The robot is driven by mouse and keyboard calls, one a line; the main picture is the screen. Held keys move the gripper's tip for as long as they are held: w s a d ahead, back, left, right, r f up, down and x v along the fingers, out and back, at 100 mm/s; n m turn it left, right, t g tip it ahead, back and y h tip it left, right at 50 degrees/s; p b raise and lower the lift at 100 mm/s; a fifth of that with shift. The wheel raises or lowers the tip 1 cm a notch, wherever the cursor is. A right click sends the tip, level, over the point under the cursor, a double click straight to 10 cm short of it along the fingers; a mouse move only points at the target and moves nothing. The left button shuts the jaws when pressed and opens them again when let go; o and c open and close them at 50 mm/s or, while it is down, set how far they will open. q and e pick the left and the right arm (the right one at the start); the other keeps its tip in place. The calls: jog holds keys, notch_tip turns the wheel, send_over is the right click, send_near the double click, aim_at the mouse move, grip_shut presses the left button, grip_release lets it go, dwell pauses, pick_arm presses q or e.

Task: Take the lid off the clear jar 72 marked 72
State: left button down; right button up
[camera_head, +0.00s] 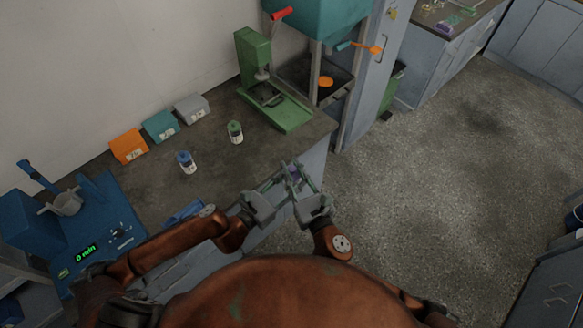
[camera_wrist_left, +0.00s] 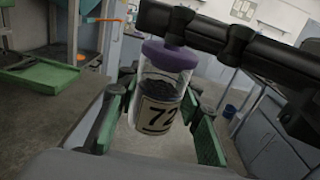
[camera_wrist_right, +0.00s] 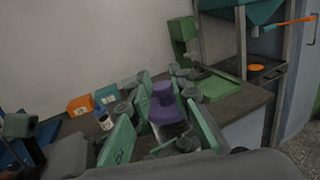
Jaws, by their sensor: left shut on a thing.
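The clear jar 72 (camera_wrist_left: 158,103) has a purple lid with a knob (camera_wrist_left: 170,54), a label reading 72 and dark contents. My left gripper (camera_wrist_left: 165,130) is shut on the jar's body, holding it in the air before the bench edge. The lid sits on the jar. In the right wrist view the purple lid (camera_wrist_right: 165,108) lies between the green pads of my right gripper (camera_wrist_right: 163,130), which stand apart with a gap at the left of the lid. In the head view both grippers meet around the jar (camera_head: 294,174), which is small and partly hidden.
A blue-lidded jar (camera_head: 187,162) and a green-lidded jar (camera_head: 235,132) stand on the bench. Orange, teal and grey boxes (camera_head: 190,109) line the wall. A green press (camera_head: 268,90) stands at the back, a blue device (camera_head: 90,235) at the left. Open floor lies right.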

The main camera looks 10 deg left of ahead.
grip_shut()
jog(key=shift+r, duration=0.15)
dwell(0.4)
jog(key=shift+r, duration=0.95)
